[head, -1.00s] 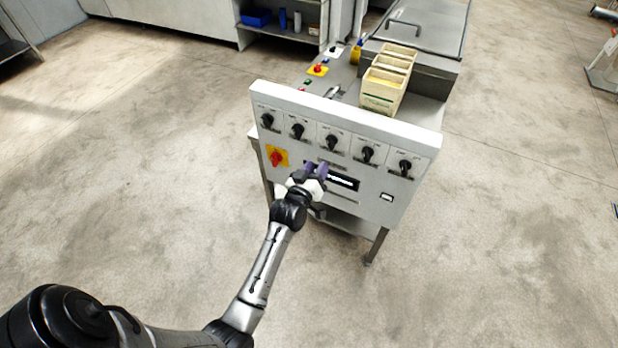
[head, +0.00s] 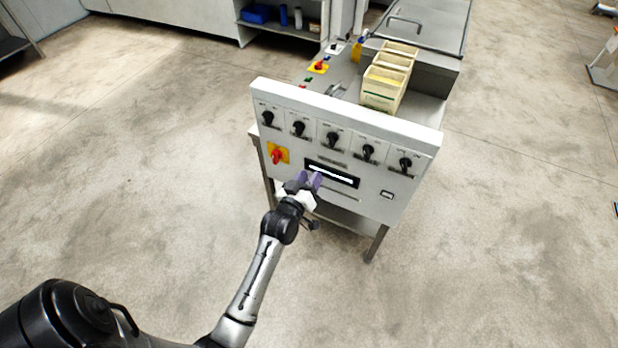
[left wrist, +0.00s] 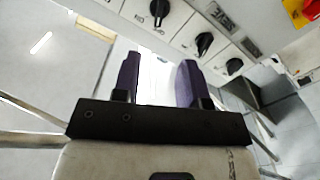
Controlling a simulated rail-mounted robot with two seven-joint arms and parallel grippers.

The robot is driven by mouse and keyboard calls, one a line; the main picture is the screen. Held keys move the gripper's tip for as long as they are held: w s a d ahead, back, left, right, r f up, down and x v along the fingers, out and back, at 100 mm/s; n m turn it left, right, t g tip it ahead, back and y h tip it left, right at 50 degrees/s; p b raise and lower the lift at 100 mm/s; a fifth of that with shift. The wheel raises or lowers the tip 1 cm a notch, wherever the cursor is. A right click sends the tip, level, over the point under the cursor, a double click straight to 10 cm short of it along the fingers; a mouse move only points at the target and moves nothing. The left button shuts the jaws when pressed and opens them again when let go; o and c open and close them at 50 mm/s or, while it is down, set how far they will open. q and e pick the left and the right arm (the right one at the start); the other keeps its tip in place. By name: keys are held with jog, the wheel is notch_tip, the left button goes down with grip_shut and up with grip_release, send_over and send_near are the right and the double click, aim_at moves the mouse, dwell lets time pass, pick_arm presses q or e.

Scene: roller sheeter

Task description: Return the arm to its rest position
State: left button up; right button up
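My left gripper (head: 310,179) has purple fingers and is in front of the roller sheeter's white control panel (head: 362,192), below and left of its dark display slot. In the left wrist view my left gripper (left wrist: 158,82) shows its two fingers apart with nothing between them. Black knobs line the panel, such as one knob (head: 333,140) in the head view and another knob (left wrist: 204,43) in the left wrist view. A red switch on a yellow plate (head: 278,154) sits at the panel's left. My right gripper is not in view.
Cream bins (head: 383,88) stand on the machine top behind the panel. A steel cabinet (head: 170,12) with a shelf of blue items is at the back. The concrete floor (head: 130,160) left of the machine is open.

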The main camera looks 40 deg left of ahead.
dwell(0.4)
pick_arm(q)
notch_tip(320, 180, down, 5)
jog(key=s+d+m+g+h, duration=0.1)
jog(key=d+m+g+h, duration=0.1)
jog(key=g+h, duration=0.15)
jog(key=s+d+r+m+g+h, duration=0.2)
jog(key=s+d+r+m+g, duration=0.15)
jog(key=s+d+g, duration=0.35)
jog(key=s+d+f+m+g, duration=0.2)
jog(key=s+d+f, duration=0.15)
jog(key=s, duration=0.75)
jog(key=s+d+f+m+g, duration=0.1)
jog(key=s+d+f+m, duration=0.2)
jog(key=s, duration=0.9)
notch_tip(320, 180, up, 29)
jog(key=a+p, duration=0.1)
jog(key=p, duration=2.8)
jog(key=shift+w+a+f, duration=0.15)
jog(key=shift+w, duration=0.25)
